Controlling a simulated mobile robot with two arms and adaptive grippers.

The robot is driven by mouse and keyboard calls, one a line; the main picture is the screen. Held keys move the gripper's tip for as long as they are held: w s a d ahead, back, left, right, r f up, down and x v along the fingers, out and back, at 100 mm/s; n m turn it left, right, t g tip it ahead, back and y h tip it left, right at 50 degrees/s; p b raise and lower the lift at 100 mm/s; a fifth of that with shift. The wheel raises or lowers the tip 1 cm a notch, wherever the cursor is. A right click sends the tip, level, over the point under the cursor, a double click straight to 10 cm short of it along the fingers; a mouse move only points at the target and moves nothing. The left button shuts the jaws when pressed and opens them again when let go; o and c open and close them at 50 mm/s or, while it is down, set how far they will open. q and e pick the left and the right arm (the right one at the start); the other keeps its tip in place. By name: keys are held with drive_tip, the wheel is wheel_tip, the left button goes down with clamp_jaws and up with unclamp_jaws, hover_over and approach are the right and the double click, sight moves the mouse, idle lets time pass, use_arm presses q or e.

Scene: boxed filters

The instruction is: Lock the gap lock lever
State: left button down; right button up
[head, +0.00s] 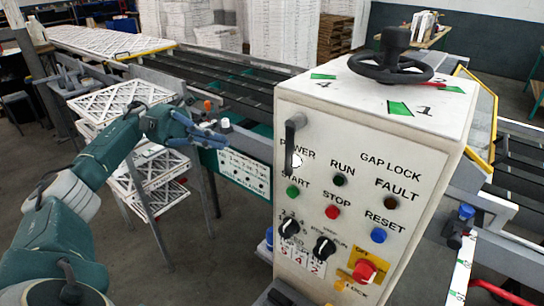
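A black lever handle (293,146) stands upright on the left of the front face of the white control cabinet (425,165). The words GAP LOCK are printed on the upper right of that face; I cannot tell for certain that this handle is the gap lock lever. My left gripper (222,136) is left of the cabinet, near the handle's height in the picture and apart from it. Its blue fingers point right and hold nothing I can see. Their gap is too small to judge. My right gripper is not in view.
A black handwheel (391,68) sits on top of the cabinet. Racks of white filter frames (122,100) stand behind my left arm. A roller conveyor (200,72) runs behind the cabinet.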

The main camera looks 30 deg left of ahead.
use_arm(q)
drive_tip(key=d+p, duration=0.8)
drive_tip(key=d, duration=0.6)
drive_tip(key=shift+w+r, duration=0.3)
drive_tip(key=shift+w, duration=0.05)
drive_tip(key=shift+d+f+h+b, duration=0.2)
drive_tip(key=shift+h+b, duration=0.2)
drive_tip(key=shift+b, duration=0.25)
